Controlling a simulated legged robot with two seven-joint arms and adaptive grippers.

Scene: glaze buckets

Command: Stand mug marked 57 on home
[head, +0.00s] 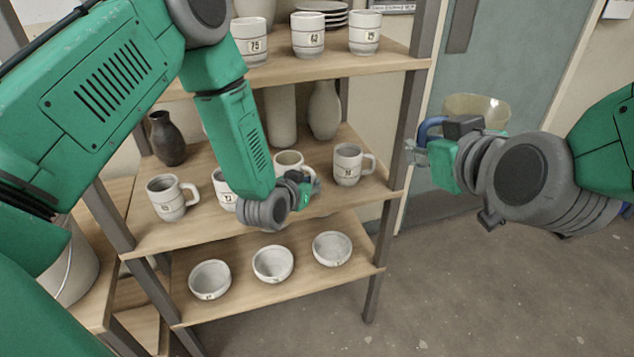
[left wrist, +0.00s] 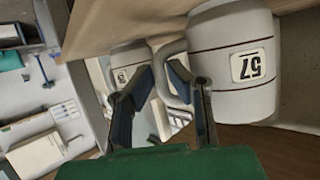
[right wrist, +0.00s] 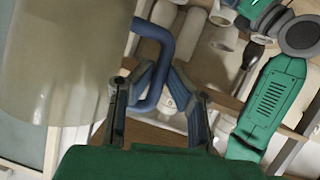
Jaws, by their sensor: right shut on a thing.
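The mug marked 57 (left wrist: 235,65) is white with dark bands and appears upside down in the left wrist view. It seems to be the white mug (head: 289,160) on the middle shelf in the head view, partly hidden by my left gripper (head: 304,188). In the left wrist view the fingers of my left gripper (left wrist: 162,72) are apart, with the mug's handle between their tips. My right gripper (head: 426,150) is shut on the blue handle (right wrist: 160,50) of a translucent jug (head: 477,108), held right of the rack. I cannot make out a place marked home.
On the middle shelf (head: 235,228) another mug (head: 347,163) stands just right, and mugs (head: 170,198) (head: 222,187) stand left. Vases (head: 167,138) stand behind. Several bowls (head: 272,264) sit below, and more mugs (head: 307,35) above. A grey rack post (head: 400,130) stands between my grippers.

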